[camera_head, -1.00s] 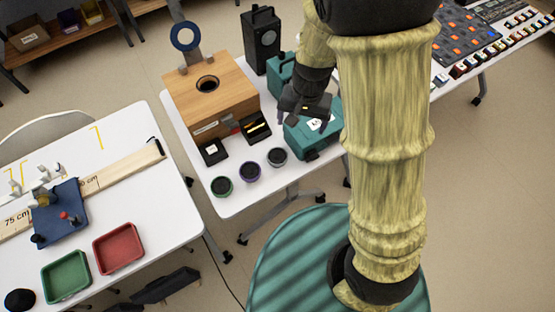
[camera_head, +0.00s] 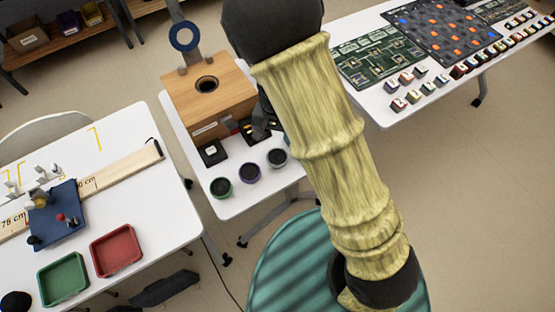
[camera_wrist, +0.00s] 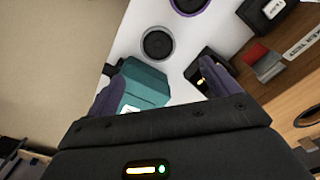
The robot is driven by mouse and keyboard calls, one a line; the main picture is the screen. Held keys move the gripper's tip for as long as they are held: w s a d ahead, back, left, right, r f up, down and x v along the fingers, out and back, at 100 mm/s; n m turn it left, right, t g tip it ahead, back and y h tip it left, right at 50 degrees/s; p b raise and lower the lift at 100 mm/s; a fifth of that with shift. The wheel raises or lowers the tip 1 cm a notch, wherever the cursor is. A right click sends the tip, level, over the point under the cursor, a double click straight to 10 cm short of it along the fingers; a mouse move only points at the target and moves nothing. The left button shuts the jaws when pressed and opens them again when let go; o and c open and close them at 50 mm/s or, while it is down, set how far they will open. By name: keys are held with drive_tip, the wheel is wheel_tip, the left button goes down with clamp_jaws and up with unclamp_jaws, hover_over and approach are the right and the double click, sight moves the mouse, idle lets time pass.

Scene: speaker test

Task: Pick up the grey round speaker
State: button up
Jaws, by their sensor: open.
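The grey round speaker (camera_head: 277,158) stands on the white table, at the right end of a row with a purple-rimmed (camera_head: 249,172) and a green-rimmed (camera_head: 221,187) speaker. In the wrist view the grey speaker (camera_wrist: 158,43) shows beyond the fingertips, towards the top of the picture. My gripper (camera_wrist: 165,70) is open, and nothing is held between its fingers. The speaker lies apart from both fingers. In the head view my arm hides most of the gripper, which is near the wooden box.
A teal case (camera_wrist: 147,84) shows between the fingers, close to the left one. A black device with a yellow mark (camera_wrist: 205,72) is by the right finger. The wooden box (camera_head: 205,100) stands behind the speakers. The table's front edge is just before them.

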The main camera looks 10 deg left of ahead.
sight(277, 156)
wheel_tip(277, 156, down, 8)
drive_tip(key=shift+b, duration=0.3)
drive_tip(key=f, duration=0.5)
drive_tip(key=shift+d+f, duration=0.15)
drive_tip(key=shift+d, duration=0.05)
drive_tip(key=shift+c, duration=0.2)
drive_tip(key=c, duration=1.3)
drive_tip(key=shift+o, duration=0.2)
drive_tip(key=shift+r, duration=0.2)
